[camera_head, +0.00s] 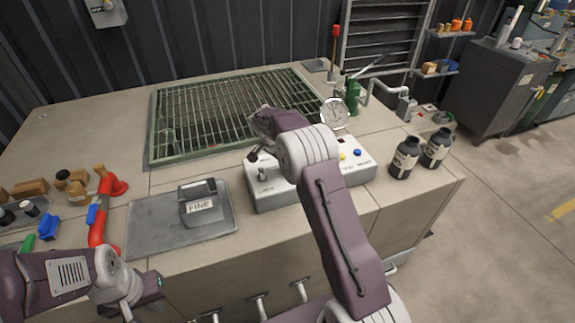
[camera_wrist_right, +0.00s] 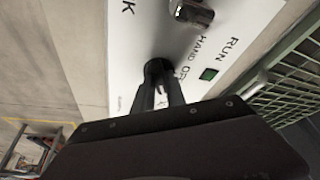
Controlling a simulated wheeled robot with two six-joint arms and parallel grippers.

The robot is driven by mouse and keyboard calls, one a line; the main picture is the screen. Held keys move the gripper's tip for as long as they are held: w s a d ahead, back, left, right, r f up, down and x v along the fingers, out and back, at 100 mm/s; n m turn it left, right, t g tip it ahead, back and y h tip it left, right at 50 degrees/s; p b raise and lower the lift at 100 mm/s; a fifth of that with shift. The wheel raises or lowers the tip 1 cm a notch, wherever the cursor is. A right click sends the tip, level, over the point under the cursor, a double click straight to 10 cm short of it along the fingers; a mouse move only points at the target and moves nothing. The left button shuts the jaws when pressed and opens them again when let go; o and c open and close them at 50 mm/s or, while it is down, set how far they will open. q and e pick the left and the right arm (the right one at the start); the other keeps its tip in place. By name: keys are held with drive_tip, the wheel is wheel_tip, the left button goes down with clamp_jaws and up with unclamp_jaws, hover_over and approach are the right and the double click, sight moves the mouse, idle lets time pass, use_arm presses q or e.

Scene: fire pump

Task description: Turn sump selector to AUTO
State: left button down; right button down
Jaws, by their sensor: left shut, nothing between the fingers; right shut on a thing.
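The white control box (camera_head: 270,198) stands on the bench in the head view, below my right forearm. In the right wrist view its panel (camera_wrist_right: 128,45) carries the words HAND, OFF and RUN, and a green light (camera_wrist_right: 209,74). My right gripper (camera_wrist_right: 164,88) is shut on a black selector knob (camera_wrist_right: 157,67) beside the HAND and OFF marks. The fingers cover part of the knob, so its exact pointing is unclear. A metallic switch (camera_wrist_right: 192,12) sits farther along the panel. My left gripper (camera_head: 148,296) is shut and empty at the lower left of the head view.
A green-framed floor grate (camera_head: 215,110) lies behind the box. A round gauge (camera_head: 335,114) stands at its back right, two dark bottles (camera_head: 404,158) to its right. A grey plate with a FINE block (camera_head: 200,204) lies left, beside a red pipe (camera_head: 98,222).

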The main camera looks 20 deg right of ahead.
drive_tip(key=c, duration=1.4)
unclamp_jaws()
drive_tip(key=shift+o, duration=0.2)
drive_tip(key=shift+r, duration=0.1)
drive_tip(key=v, duration=0.9)
